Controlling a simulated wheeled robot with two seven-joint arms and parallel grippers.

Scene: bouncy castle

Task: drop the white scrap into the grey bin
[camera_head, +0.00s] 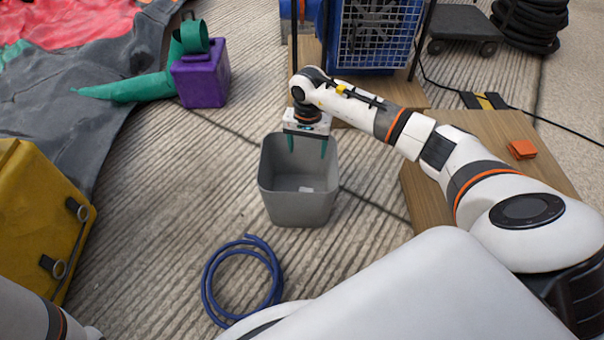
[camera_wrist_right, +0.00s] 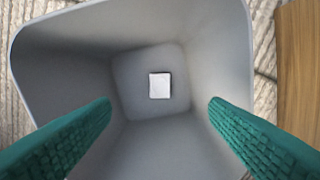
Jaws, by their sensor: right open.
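The grey bin (camera_head: 297,208) stands upright on the concrete floor in the middle of the head view. The white scrap (camera_wrist_right: 160,85) lies flat on the bin's floor in the right wrist view. In the head view it shows as a small pale patch (camera_head: 306,189) inside the bin. My right gripper (camera_head: 307,150) points down over the bin's mouth, its green fingers apart with nothing between them. The bin's walls (camera_wrist_right: 75,70) surround the fingers in the right wrist view. My left gripper is not in view; only part of my left arm shows at the lower left.
A blue hose coil (camera_head: 243,278) lies in front. A blue caged blower (camera_head: 375,35) stands behind.

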